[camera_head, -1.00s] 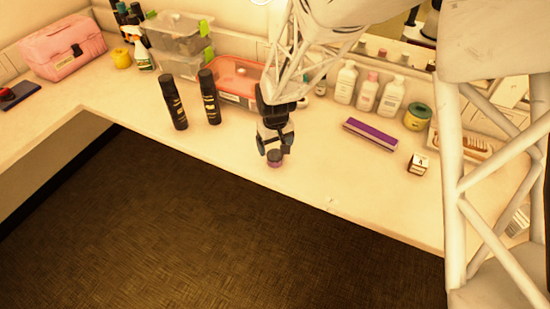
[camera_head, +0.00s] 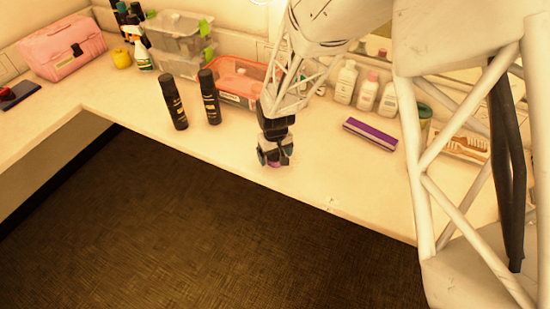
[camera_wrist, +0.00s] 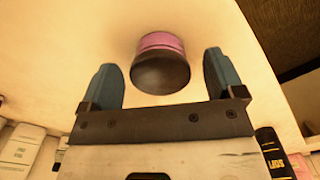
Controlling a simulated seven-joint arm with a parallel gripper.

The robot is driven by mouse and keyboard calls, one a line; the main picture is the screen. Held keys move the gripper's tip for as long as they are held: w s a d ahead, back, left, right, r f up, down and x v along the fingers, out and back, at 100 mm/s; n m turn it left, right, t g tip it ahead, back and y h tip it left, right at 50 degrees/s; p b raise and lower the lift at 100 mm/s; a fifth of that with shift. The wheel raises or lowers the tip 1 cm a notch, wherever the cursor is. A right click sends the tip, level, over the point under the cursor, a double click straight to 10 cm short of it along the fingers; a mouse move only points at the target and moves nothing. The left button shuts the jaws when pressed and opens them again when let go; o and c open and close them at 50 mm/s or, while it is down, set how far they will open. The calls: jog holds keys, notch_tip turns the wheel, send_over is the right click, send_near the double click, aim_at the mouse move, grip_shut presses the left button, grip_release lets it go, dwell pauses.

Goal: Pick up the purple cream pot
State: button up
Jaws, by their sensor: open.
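The purple cream pot (camera_head: 274,164) stands on the counter near its front edge, mostly hidden behind my gripper in the head view. In the wrist view the pot (camera_wrist: 161,62) shows a dark lid and a purple-pink body. My gripper (camera_head: 274,158) is lowered over the pot with its fingers open. In the wrist view the pot lies between and slightly beyond the two blue fingertips of my gripper (camera_wrist: 163,75), with a gap visible on each side.
Two black spray cans (camera_head: 173,102) (camera_head: 209,97) stand to the left.

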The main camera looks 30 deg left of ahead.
jog(key=shift+f, duration=0.55)
jog(key=shift+c, duration=0.5)
jog(key=c, duration=0.9)
